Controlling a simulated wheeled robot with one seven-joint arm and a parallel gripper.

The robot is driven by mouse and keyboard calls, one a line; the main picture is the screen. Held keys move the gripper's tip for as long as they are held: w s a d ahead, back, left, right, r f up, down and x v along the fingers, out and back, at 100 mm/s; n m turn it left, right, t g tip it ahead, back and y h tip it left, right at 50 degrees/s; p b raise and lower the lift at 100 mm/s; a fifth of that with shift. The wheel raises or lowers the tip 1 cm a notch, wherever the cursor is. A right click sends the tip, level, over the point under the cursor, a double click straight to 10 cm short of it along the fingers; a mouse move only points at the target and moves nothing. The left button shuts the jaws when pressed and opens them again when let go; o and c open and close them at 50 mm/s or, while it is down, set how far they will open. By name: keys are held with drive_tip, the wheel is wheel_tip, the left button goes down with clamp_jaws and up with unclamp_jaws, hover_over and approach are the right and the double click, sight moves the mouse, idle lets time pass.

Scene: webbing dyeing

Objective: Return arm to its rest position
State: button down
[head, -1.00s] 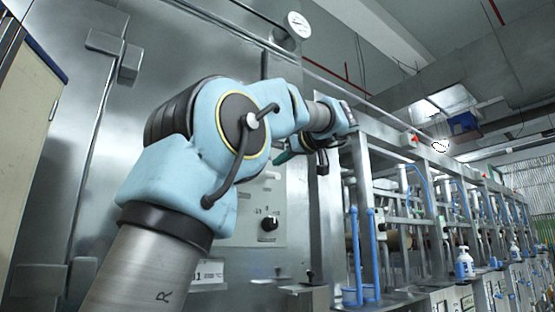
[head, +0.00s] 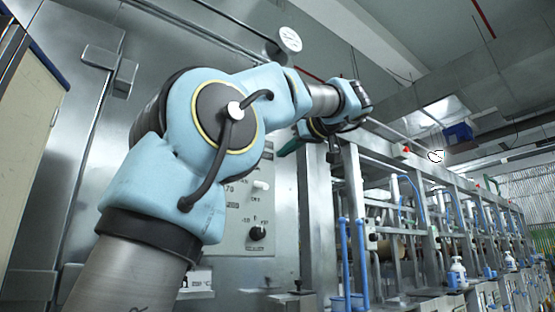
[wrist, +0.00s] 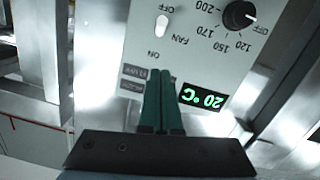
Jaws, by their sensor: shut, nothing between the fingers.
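My blue and grey arm (head: 212,115) is raised and bent in front of a steel cabinet. My gripper (head: 289,147) shows in the head view as a small green shape, partly hidden by the wrist. In the wrist view its two green fingers (wrist: 161,84) are side by side, shut and empty. Behind them is a grey control panel (wrist: 205,60), seen upside down. The panel has a black knob (wrist: 239,15), a white fan switch (wrist: 162,25) and a green display (wrist: 203,97) reading 20 °C.
The steel cabinet (head: 75,150) stands behind the arm, with a round gauge (head: 290,39) above. A metal machine frame (head: 353,210) runs off to the right, with blue tubes (head: 343,260) and white bottles (head: 457,272). A cream panel (head: 25,130) is at the left edge.

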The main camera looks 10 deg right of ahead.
drive_tip(key=shift+v, duration=0.8)
drive_tip(key=shift+f, duration=0.15)
drive_tip(key=w+a+f+m+g+h, duration=0.1)
drive_tip(key=w+f+m, duration=0.25)
drive_tip(key=f, duration=0.45)
drive_tip(key=w+f+m+g+h, duration=0.1)
drive_tip(key=w+f+m, duration=0.1)
drive_tip(key=w+f, duration=0.35)
drive_tip(key=a+f+m+g+h, duration=0.1)
drive_tip(key=a+f+m+g, duration=0.2)
drive_tip(key=f, duration=1)
drive_tip(key=a+f+m+g, duration=0.1)
drive_tip(key=a+f+g, duration=0.3)
drive_tip(key=f, duration=0.8)
drive_tip(key=s+a+f+g+h, duration=0.1)
drive_tip(key=s+a+f+g, duration=0.1)
drive_tip(key=s+a+f, duration=0.55)
drive_tip(key=s+a+f+n+g+h, duration=0.15)
drive_tip(key=s+f, duration=0.35)
drive_tip(key=f, duration=0.5)
drive_tip(key=s+a+f+g+h, duration=0.1)
drive_tip(key=s+a+f, duration=0.4)
drive_tip(key=s+f, duration=0.3)
wheel_tip(320, 180, up, 12)
drive_tip(key=p, duration=1.3)
drive_tip(key=shift+a, duration=0.35)
